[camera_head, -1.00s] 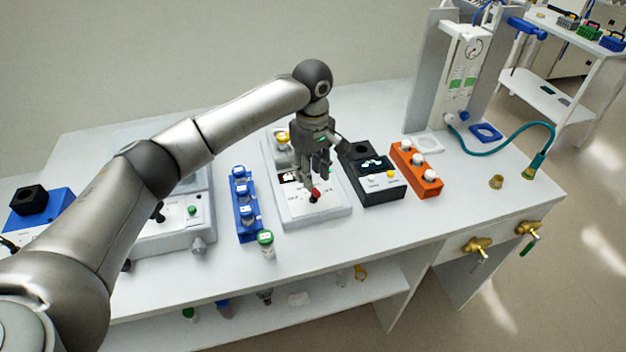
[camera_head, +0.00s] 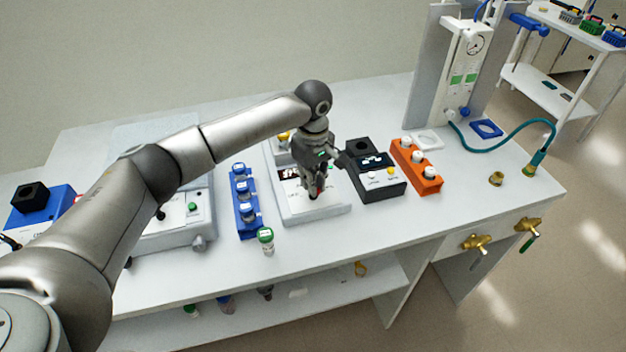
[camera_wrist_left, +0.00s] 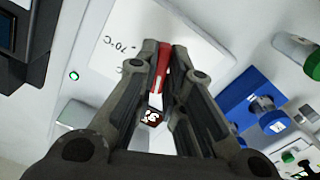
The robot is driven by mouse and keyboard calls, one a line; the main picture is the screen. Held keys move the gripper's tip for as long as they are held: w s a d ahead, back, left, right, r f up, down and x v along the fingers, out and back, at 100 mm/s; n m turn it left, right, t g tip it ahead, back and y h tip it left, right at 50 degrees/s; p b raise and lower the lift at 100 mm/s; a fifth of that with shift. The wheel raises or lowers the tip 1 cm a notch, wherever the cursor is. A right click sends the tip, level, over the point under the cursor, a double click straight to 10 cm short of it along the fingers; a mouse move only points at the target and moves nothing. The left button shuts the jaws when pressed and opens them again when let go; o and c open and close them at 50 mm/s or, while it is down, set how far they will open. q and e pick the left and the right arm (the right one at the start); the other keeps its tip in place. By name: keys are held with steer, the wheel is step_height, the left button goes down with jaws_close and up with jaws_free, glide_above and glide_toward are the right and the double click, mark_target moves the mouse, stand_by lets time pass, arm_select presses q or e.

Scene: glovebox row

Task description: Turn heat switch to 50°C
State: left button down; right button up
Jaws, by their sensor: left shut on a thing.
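The heat switch (camera_wrist_left: 163,62) is a red knob on the front of a white heater unit (camera_head: 330,208). In the head view it is largely hidden by my left gripper (camera_head: 316,194). In the left wrist view my left gripper (camera_wrist_left: 164,50) is shut on the red knob, one finger on each side. A "70°C" mark shows on the white panel beside it; other marks are partly hidden. My right gripper is not in view.
A black device (camera_head: 380,187) and an orange rack (camera_head: 432,184) stand right of the heater. The bench front (camera_head: 330,245) is clear.

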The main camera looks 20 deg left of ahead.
arm_select(q)
steer(key=shift+r+m+p, duration=0.15)
steer(key=shift+m+p, duration=0.15)
steer(key=shift+p, duration=0.3)
steer(key=m+p, duration=0.3)
steer(key=p, duration=0.1)
steer(key=shift+r+p, duration=0.1)
steer(key=shift+p, duration=0.2)
steer(key=m+p, duration=0.2)
steer(key=m, duration=0.1)
steer(key=shift+f+m+p, duration=0.25)
steer(key=shift+m+p, duration=0.35)
steer(key=shift+m, duration=0.4)
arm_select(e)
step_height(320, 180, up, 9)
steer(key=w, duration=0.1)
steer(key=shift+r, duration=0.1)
arm_select(q)
steer(key=c, duration=1.5)
jaws_free()
